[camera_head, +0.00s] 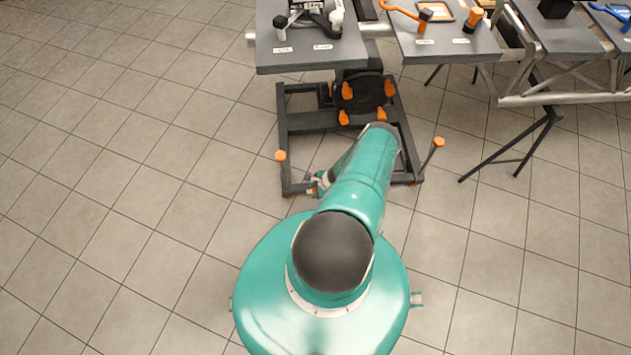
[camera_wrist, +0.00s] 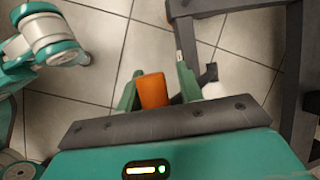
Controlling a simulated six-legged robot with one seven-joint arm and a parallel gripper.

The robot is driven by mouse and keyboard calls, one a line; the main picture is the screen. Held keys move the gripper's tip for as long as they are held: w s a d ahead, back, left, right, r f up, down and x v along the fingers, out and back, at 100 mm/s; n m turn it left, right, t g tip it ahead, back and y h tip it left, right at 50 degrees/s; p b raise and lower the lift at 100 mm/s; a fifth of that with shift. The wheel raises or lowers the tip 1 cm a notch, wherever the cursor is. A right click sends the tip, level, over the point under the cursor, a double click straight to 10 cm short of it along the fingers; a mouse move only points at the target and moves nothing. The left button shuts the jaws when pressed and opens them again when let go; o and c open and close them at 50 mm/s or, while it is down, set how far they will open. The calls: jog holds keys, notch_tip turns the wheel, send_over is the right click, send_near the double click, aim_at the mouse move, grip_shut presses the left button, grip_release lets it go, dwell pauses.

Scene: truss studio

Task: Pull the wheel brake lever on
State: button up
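In the wrist view, an orange block-shaped handle (camera_wrist: 153,90) shows between the two teal fingers of my gripper (camera_wrist: 158,88). My gripper is open. The left finger is close against the handle, and a gap shows on the right side. I cannot tell whether they touch. In the head view, my gripper (camera_head: 318,183) is low at the near left part of the dark wheeled frame (camera_head: 290,120), partly hidden by my arm. Orange-tipped posts stand at the frame's left (camera_head: 280,156) and right (camera_head: 438,142). I cannot tell for sure which orange part is the brake lever.
Dark frame bars (camera_wrist: 292,85) run along the right of the wrist view. A grey bench top (camera_head: 305,45) with tools stands above the frame, with a second bench top (camera_head: 440,42) and metal truss (camera_head: 560,98) to the right. Tiled floor (camera_head: 130,130) is clear at left.

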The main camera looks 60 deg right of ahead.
jog(key=shift+o, duration=0.7)
jog(key=shift+s+a, duration=0.1)
jog(key=v, duration=1.3)
jog(key=shift+s+r, duration=0.15)
jog(key=shift+r, duration=0.2)
